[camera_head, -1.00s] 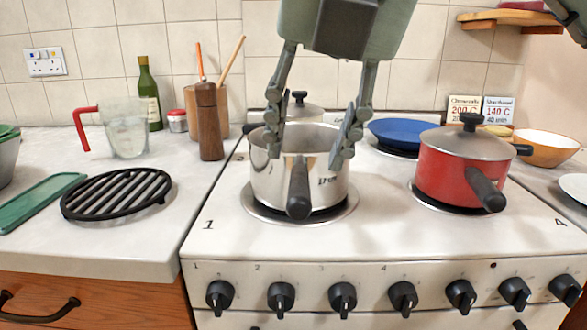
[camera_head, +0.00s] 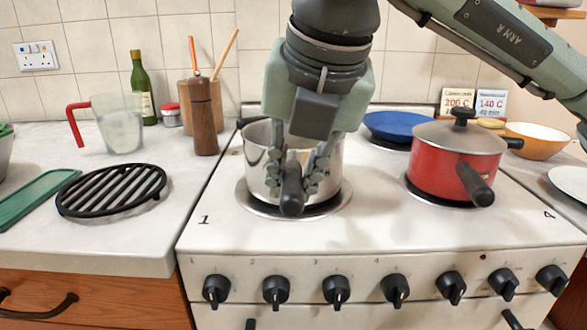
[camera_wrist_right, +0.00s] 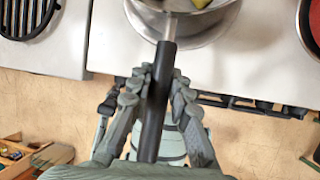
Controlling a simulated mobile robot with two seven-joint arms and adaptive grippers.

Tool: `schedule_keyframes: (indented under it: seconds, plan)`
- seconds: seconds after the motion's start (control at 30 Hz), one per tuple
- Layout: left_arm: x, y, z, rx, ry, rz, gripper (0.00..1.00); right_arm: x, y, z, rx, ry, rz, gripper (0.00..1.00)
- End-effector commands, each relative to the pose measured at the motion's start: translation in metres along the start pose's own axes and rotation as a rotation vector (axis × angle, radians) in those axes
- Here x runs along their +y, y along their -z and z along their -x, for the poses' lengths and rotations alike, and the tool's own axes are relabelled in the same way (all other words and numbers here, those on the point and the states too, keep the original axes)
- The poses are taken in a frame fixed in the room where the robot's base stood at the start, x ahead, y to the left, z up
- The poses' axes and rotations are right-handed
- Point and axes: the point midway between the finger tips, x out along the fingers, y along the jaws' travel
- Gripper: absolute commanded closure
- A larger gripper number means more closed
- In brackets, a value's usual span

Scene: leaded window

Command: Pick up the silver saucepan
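The silver saucepan (camera_head: 330,165) stands upright on the front left hob of the white cooker. Its black handle (camera_head: 291,195) points toward me. My right gripper (camera_head: 300,175) comes down from above in front of the pan, with its fingers closed against both sides of the handle. In the wrist view the black handle (camera_wrist_right: 155,120) runs between the two fingers of my right gripper (camera_wrist_right: 162,78), and the pan's rim (camera_wrist_right: 218,28) is at the top. Something yellowish shows inside the pan. The gripper hides part of the pan's front. My left gripper is not in view.
A red lidded saucepan (camera_head: 450,165) stands on the right hob, its handle toward the front. A blue plate (camera_head: 398,126) lies behind. On the left worktop are a black trivet (camera_head: 112,190), a glass jug (camera_head: 120,125) and a brown mill (camera_head: 204,120). The cooker front is clear.

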Motion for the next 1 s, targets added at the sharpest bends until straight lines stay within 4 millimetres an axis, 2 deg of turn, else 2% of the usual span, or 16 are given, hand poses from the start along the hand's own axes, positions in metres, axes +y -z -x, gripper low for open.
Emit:
schedule_keyframes:
  seconds: [0.03, 0.1, 0.73, 0.87, 1.0]
  plan:
    - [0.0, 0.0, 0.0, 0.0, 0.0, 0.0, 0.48, 0.0, 0.0, 0.0, 0.0, 0.0, 0.0, 0.91]
    - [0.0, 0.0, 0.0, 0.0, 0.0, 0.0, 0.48, 0.0, 0.0, 0.0, 0.0, 0.0, 0.0, 1.0]
    - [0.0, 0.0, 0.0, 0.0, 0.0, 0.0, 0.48, 0.001, -0.002, 0.003, -0.005, -0.003, -0.001, 1.0]
    - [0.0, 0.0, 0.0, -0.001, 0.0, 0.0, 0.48, 0.002, -0.005, 0.009, -0.007, -0.003, -0.001, 1.0]
    - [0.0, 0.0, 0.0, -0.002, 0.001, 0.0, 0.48, 0.006, -0.011, 0.025, -0.008, -0.004, -0.001, 1.0]
